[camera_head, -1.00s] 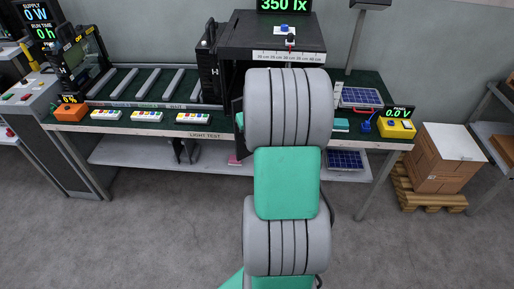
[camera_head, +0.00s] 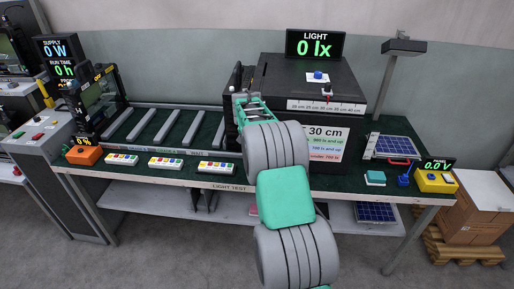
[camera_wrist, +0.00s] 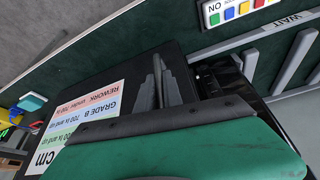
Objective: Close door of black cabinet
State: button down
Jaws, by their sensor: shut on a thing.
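The black cabinet (camera_head: 280,78) stands on the bench in the head view, under a display reading 0 lx. Its front door (camera_head: 330,175) carries a white 30 cm label and lies across the front, looking flush or nearly so; its left edge is hidden by my arm. My gripper (camera_wrist: 157,92) is at the door's edge in the wrist view, its grey fingers together against the black door face (camera_wrist: 120,68). It appears shut on the door handle, which the fingers mostly hide. In the head view my wrist covers the cabinet's front left corner.
A roller rack (camera_head: 165,125) lies left of the cabinet, with several button strips (camera_head: 165,163) in front. A solar panel (camera_head: 393,148), teal block (camera_head: 375,178) and yellow meter (camera_head: 435,181) are at right. Cardboard boxes (camera_head: 475,205) stand beside the bench.

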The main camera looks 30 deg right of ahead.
jog(key=shift+w+d+r, duration=0.1)
jog(key=shift+w+d, duration=0.05)
jog(key=c, duration=1.9)
grip_release()
jog(key=shift+r, duration=0.1)
jog(key=shift+c, duration=0.2)
jog(key=o, duration=0.3)
jog(key=shift+w+d, duration=0.1)
jog(key=shift+w, duration=0.1)
jog(key=shift+o, duration=0.8)
jog(key=shift+f, duration=0.2)
jog(key=b+v, duration=0.1)
jog(key=v, duration=0.7)
jog(key=shift+s, duration=0.1)
